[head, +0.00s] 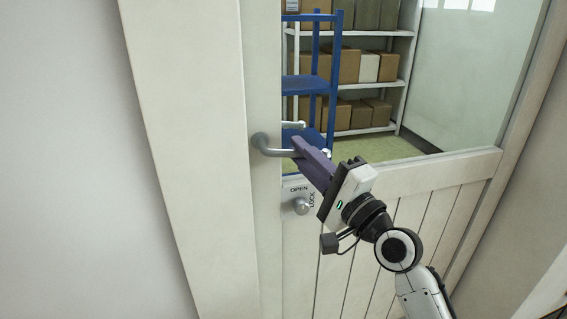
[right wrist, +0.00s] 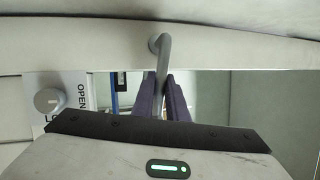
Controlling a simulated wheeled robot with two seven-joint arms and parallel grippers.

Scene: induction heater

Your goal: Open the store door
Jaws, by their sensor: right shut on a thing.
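The store door (head: 345,265) is a pale panelled door with a large window in its upper part. It appears closed in its frame. A grey lever handle (head: 263,146) sits at its left edge and also shows in the right wrist view (right wrist: 163,55). My right gripper (head: 300,146) is at the free end of the lever. In the right wrist view its two dark fingers (right wrist: 163,98) are on either side of the lever, shut on it. A lock knob (head: 302,206) with an OPEN/LOCK label is below the handle. My left gripper is not in view.
Through the window I see a blue rack (head: 306,84) and white shelves (head: 372,88) with several cardboard boxes. A white wall (head: 75,160) and the door frame (head: 190,130) are on the left. Another wall (head: 520,240) is close on the right.

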